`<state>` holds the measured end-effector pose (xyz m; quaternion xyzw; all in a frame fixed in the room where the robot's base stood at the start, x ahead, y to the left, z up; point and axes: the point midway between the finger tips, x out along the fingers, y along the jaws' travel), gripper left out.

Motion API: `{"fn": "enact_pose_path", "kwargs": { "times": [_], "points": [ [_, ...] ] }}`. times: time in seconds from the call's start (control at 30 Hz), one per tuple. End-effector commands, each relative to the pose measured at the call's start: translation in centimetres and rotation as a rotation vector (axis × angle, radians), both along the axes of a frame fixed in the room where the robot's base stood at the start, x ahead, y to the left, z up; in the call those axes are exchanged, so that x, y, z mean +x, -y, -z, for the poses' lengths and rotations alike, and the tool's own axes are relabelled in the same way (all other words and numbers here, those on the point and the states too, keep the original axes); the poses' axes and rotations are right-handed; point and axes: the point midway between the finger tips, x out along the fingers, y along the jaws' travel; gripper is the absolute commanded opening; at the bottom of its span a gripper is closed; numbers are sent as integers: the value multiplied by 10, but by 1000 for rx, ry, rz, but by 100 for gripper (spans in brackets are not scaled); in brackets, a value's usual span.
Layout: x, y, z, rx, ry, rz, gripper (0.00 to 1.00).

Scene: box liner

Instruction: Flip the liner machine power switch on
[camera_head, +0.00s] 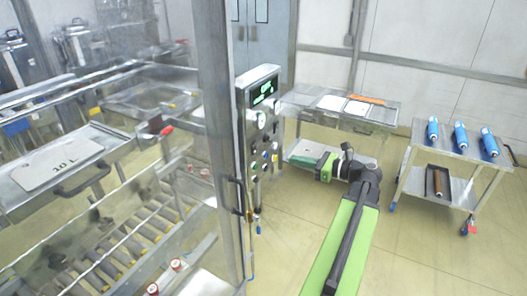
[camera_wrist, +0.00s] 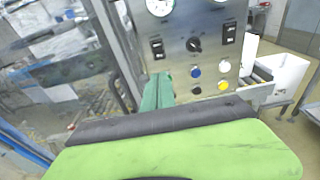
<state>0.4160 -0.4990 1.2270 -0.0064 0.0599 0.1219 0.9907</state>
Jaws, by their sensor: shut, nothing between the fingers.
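The liner machine's control panel (camera_head: 262,125) is an upright metal panel left of my gripper in the head view. It fills the top middle of the wrist view (camera_wrist: 212,60). It carries a left black switch (camera_wrist: 157,48), a right black switch (camera_wrist: 230,32), a black rotary knob (camera_wrist: 194,45) and several coloured buttons. Labels are too small to read, so I cannot tell which is the power switch or its position. My gripper (camera_head: 324,167), green and black, is shut and empty, right of the panel and apart from it.
A lit display (camera_head: 264,92) tops the panel. A metal table (camera_head: 376,118) with white sheets stands behind my gripper. A cart (camera_head: 460,150) with blue cylinders stands right. A post (camera_head: 217,130) and roller conveyor (camera_head: 130,250) lie left.

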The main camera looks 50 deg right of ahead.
Motion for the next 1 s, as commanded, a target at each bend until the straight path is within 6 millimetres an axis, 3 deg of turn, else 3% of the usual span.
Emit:
{"fn": "enact_pose_path", "kwargs": {
  "times": [0.17,0.5,0.7,1.0],
  "points": [
    [17,-5,3,-1,-1,-3,0],
    [88,-22,13,-3,-1,-3,0],
    [120,-30,16,-2,-1,-1,0],
    [135,-33,17,-3,-1,1,0]
  ]
}}
